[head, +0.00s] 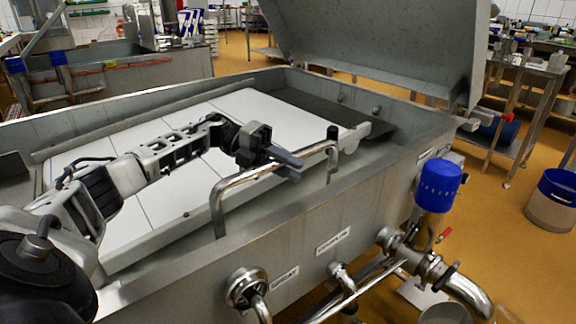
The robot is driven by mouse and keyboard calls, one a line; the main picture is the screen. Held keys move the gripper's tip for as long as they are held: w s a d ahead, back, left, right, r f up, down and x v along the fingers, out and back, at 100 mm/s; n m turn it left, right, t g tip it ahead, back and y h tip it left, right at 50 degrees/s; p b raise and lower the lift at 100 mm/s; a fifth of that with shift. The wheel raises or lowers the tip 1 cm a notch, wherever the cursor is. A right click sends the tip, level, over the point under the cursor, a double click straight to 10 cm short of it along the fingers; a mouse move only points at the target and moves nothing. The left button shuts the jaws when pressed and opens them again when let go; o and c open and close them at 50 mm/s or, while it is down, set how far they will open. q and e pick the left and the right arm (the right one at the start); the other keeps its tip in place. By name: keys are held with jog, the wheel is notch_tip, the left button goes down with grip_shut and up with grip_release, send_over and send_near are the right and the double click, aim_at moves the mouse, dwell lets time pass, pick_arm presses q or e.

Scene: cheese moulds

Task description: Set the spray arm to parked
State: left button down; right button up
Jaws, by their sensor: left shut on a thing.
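The spray arm appears to be the bent chrome tube (240,179) that rises from the near rim of the steel vat (300,205). The fingers hide a little of the tube there. I see no marking that shows the tube's parked position. My right gripper is not in view.
White panels (250,107) lie inside the vat beneath my left arm. A raised steel lid (375,40) stands behind. A blue-capped valve (438,186) and chrome pipes stick out at the front right. A blue-rimmed bin (553,205) stands on the floor.

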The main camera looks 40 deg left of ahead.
pick_arm(q)
jog(key=c, duration=1.3)
grip_release()
jog(key=shift+d, duration=0.25)
jog(key=shift+a, duration=0.1)
jog(key=b+v, duration=0.2)
jog(key=v, duration=1)
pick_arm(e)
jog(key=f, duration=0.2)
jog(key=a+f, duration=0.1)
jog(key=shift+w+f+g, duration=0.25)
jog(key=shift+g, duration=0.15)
